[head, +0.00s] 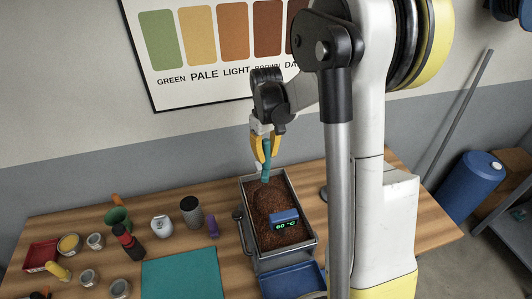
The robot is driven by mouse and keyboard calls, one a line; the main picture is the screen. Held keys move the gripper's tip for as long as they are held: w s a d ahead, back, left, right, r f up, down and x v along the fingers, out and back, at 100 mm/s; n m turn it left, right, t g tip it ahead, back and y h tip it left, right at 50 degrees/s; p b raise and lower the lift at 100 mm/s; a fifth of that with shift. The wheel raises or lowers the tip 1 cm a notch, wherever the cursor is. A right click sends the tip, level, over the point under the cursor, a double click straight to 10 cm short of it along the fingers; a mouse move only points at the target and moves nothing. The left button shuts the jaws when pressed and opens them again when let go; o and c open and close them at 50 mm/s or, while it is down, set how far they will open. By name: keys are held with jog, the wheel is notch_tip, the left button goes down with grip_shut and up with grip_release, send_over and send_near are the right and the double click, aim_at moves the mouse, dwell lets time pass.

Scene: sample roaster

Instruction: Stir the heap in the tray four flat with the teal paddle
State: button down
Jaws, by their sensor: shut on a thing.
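My gripper (264,148), with yellow fingers, is shut on the teal paddle (267,165) and points down over the far end of the metal tray (314,238). The paddle's lower end reaches the brown heap (272,200) or is just above it; I cannot tell which. The heap of small brown grains fills much of the tray and rises higher in its far half. A blue display (284,216) reading 60 °C sits at the tray's near part and hides some of the grains.
A blue bin (292,280) stands in front of the tray. A teal mat (182,275), a purple item (213,228), a grey cylinder (191,211) and several small cups are to the left. My arm covers the right side.

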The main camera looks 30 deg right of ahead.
aim_at(266, 173)
jog(key=shift+w+d, duration=0.1)
notch_tip(266, 173, down, 9)
jog(key=b, duration=0.7)
jog(key=shift+r, duration=0.1)
jog(key=shift+w+a+b, duration=0.15)
jog(key=shift+w+a, duration=0.05)
jog(key=shift+a, duration=0.6)
jog(key=shift+w+a+b, duration=0.1)
jog(key=shift+w+a, duration=0.15)
jog(key=shift+a, duration=0.55)
jog(key=shift+w+a+b, duration=0.15)
jog(key=shift+w+a, duration=0.05)
jog(key=shift+a, duration=0.6)
jog(key=shift+d, duration=0.1)
jog(key=s+d, duration=0.1)
jog(key=d, duration=0.5)
jog(key=s+d, duration=0.1)
jog(key=d, duration=0.2)
jog(key=shift+s+d+b, duration=0.15)
jog(key=shift+s+b, duration=0.2)
